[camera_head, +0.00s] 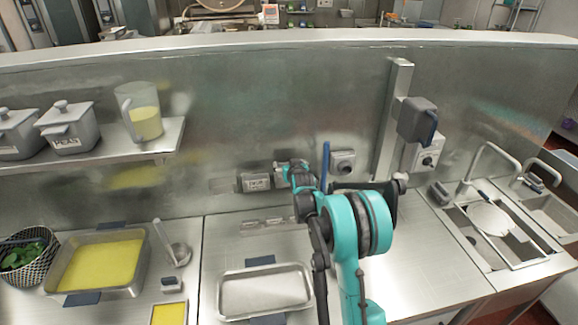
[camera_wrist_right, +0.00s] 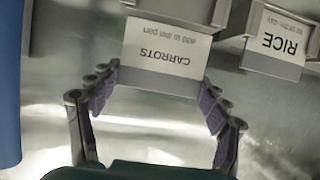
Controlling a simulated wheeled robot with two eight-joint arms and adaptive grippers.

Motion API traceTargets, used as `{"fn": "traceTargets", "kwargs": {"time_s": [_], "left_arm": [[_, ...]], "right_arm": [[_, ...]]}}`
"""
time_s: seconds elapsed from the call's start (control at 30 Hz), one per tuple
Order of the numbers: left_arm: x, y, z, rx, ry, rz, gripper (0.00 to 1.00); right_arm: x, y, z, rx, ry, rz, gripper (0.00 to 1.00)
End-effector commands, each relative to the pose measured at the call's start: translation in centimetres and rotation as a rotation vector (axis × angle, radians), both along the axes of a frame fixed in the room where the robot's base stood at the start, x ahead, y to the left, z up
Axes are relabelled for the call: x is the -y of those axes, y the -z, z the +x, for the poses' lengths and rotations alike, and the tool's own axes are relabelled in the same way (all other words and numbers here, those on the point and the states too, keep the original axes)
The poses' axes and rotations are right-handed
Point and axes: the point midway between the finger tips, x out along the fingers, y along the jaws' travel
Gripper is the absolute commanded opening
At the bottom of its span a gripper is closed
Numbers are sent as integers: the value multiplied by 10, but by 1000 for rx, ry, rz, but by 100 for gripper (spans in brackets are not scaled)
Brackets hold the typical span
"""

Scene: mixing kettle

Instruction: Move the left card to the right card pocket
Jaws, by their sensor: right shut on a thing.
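In the right wrist view, the white CARROTS card (camera_wrist_right: 167,50) appears upside down at a grey pocket (camera_wrist_right: 175,8). My right gripper (camera_wrist_right: 160,78) is shut on this card, its fingertips at the card's two lower corners in the picture. The white RICE card (camera_wrist_right: 277,42) is in the neighbouring pocket, to the right in that picture. In the head view my right gripper (camera_head: 284,172) is at the steel back wall and largely hides the CARROTS card. A labelled card (camera_head: 258,184) shows just left of it. My left gripper is out of view.
A blue upright bar (camera_head: 326,165) and a wall knob box (camera_head: 343,163) stand right of my gripper. Below are an empty tray (camera_head: 226,306) and a yellow-filled pan (camera_head: 57,290). A shelf (camera_head: 167,142) holds a jug (camera_head: 140,99). Sinks (camera_head: 462,222) lie right.

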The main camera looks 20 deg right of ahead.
Motion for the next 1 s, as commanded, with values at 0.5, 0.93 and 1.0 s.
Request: {"fn": "traceTargets", "kwargs": {"time_s": [0.5, 0.93, 1.0], "left_arm": [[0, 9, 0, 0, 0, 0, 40], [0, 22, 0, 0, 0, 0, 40], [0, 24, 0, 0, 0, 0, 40]], "right_arm": [[0, 11, 0, 0, 0, 0, 61], [0, 26, 0, 0, 0, 0, 61], [0, 29, 0, 0, 0, 0, 61]]}}
